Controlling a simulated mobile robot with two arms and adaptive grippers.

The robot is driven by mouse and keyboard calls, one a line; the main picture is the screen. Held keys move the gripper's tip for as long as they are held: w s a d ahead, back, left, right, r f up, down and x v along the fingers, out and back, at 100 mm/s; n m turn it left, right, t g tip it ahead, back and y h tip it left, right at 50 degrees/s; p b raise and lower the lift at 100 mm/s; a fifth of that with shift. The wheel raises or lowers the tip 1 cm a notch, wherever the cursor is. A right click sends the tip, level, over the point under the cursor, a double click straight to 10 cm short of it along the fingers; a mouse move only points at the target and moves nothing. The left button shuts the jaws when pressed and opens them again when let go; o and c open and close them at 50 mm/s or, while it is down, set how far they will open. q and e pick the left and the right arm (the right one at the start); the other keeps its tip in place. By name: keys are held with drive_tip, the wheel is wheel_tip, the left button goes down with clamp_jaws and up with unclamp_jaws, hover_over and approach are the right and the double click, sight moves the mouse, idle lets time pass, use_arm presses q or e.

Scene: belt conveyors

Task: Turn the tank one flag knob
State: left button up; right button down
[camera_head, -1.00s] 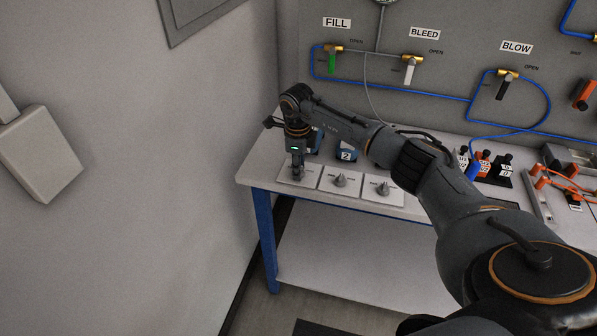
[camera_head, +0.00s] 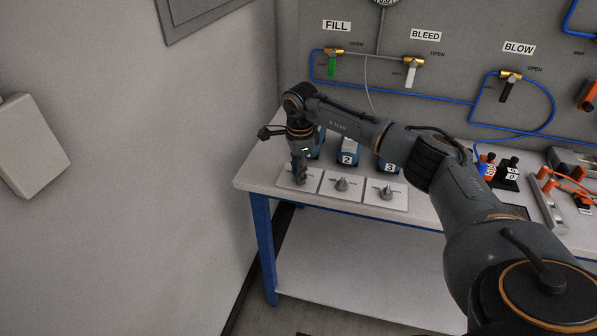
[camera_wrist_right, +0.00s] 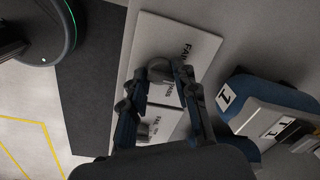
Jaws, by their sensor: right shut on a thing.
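The tank one flag knob (camera_wrist_right: 160,70) is a small grey knob on a white label plate (camera_wrist_right: 195,42), at the left end of a row of plates. In the head view this plate (camera_head: 312,181) is at the bench's left end. My right gripper (camera_head: 299,180) points down over it, its fingers around the knob and shut on it. The fingers (camera_wrist_right: 163,77) are on both sides of the knob in the wrist view and hide part of it. The flag's exact angle is hidden. My left gripper is not in view.
Knobs two (camera_head: 341,184) and three (camera_head: 387,192) stand to the right on their own plates. Tank one (camera_wrist_right: 240,90) is close beside the gripper. The bench's front edge (camera_head: 330,207) is near.

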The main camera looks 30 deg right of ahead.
drive_tip(key=c, duration=1)
unclamp_jaws()
drive_tip(key=r, duration=1.2)
drive_tip(key=shift+s+a, duration=0.15)
drive_tip(key=shift+s, duration=0.25)
